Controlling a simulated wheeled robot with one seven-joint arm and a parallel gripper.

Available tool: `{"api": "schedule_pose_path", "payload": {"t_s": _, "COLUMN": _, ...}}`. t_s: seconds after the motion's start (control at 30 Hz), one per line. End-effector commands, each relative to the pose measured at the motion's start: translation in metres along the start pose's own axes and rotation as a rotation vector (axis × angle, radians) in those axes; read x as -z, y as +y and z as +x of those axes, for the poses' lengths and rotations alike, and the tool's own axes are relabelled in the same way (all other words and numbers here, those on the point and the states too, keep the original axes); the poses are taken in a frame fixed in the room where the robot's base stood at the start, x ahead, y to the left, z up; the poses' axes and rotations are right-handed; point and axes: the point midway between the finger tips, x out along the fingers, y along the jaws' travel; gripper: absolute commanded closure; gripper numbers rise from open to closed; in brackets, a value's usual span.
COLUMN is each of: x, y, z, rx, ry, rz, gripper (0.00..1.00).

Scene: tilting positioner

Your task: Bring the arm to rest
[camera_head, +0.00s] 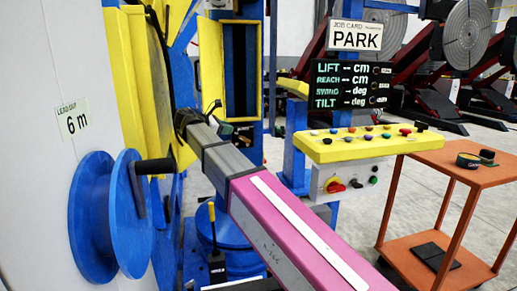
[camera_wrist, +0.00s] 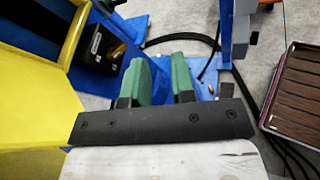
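My gripper (camera_wrist: 167,76) shows in the wrist view as two green fingers standing apart, with nothing held between them. A blue base plate and grey floor lie beyond it. In the head view a pink and grey beam, probably my arm, reaches from the lower right toward the blue and yellow machine; the gripper at its far end is small and hard to make out. A job card (camera_head: 355,36) reads PARK. The display (camera_head: 348,84) below it shows dashes for lift, reach, swing and tilt.
A blue reel (camera_head: 92,215) with a black handle is at left, beside a yellow plate (camera_head: 125,80). A yellow button panel (camera_head: 365,147) stands right of the beam. An orange cart (camera_head: 425,172) is further right. Black cables (camera_wrist: 205,45) and a yellow surface (camera_wrist: 30,95) are near my gripper.

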Motion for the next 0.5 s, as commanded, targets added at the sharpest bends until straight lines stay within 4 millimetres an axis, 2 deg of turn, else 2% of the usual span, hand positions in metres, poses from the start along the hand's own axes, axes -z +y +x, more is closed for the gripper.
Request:
{"api": "schedule_pose_path", "payload": {"t_s": 0.03, "x": 0.017, "y": -0.021, "z": 0.029, "rx": 0.025, "ry": 0.039, "rz": 0.039, "gripper": 0.76}}
{"api": "schedule_pose_path", "payload": {"t_s": 0.2, "x": 0.073, "y": -0.075, "z": 0.108, "rx": 0.124, "ry": 0.188, "rz": 0.223, "gripper": 0.76}}
{"api": "schedule_pose_path", "payload": {"t_s": 0.27, "x": 0.093, "y": -0.099, "z": 0.133, "rx": 0.172, "ry": 0.239, "rz": 0.297, "gripper": 0.76}}
{"api": "schedule_pose_path", "payload": {"t_s": 0.4, "x": 0.135, "y": -0.157, "z": 0.187, "rx": 0.306, "ry": 0.347, "rz": 0.489, "gripper": 0.76}}
{"api": "schedule_pose_path", "payload": {"t_s": 0.5, "x": 0.163, "y": -0.202, "z": 0.218, "rx": 0.421, "ry": 0.412, "rz": 0.635, "gripper": 0.76}}
